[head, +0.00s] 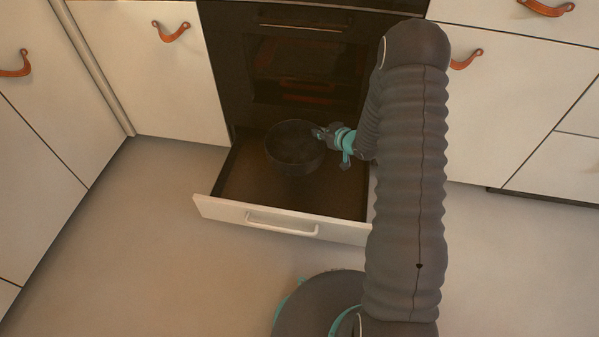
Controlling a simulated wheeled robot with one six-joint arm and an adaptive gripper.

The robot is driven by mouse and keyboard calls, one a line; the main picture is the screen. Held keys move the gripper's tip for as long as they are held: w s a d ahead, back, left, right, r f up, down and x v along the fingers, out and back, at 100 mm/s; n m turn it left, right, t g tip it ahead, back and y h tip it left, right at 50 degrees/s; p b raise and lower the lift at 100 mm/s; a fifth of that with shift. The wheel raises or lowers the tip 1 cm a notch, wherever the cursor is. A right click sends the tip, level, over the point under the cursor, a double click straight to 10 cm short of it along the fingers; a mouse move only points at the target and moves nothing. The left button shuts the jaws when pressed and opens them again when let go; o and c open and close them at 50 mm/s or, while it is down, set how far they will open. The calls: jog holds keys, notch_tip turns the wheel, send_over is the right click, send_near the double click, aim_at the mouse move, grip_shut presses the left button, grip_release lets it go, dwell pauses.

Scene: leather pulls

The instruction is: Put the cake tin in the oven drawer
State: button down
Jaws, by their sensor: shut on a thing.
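The cake tin (293,150) is a round dark tin, seen from above over the open drawer. My gripper (318,133) is shut on the tin's right rim. The oven drawer (240,185) below the oven is pulled out, with a brown floor and a white front with a pale handle (282,224). The tin is over the back middle part of the drawer, and it looks roughly level. I cannot tell whether its base touches the drawer floor. My arm covers the drawer's right side.
The dark oven (300,60) stands above the drawer. White cabinets with brown leather pulls (172,32) flank it on both sides.

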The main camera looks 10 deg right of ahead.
notch_tip(320, 180, down, 14)
jog(key=shift+r+b, duration=0.25)
jog(key=shift+b, duration=0.45)
jog(key=w+a, duration=0.1)
jog(key=w+a+f, duration=0.1)
jog(key=w, duration=0.1)
jog(key=shift+w+a, duration=0.1)
jog(key=shift+w, duration=0.15)
jog(key=shift+f, duration=0.15)
jog(key=shift+f+b, duration=0.15)
jog(key=shift+b, duration=0.15)
jog(key=c, duration=1.2)
grip_release()
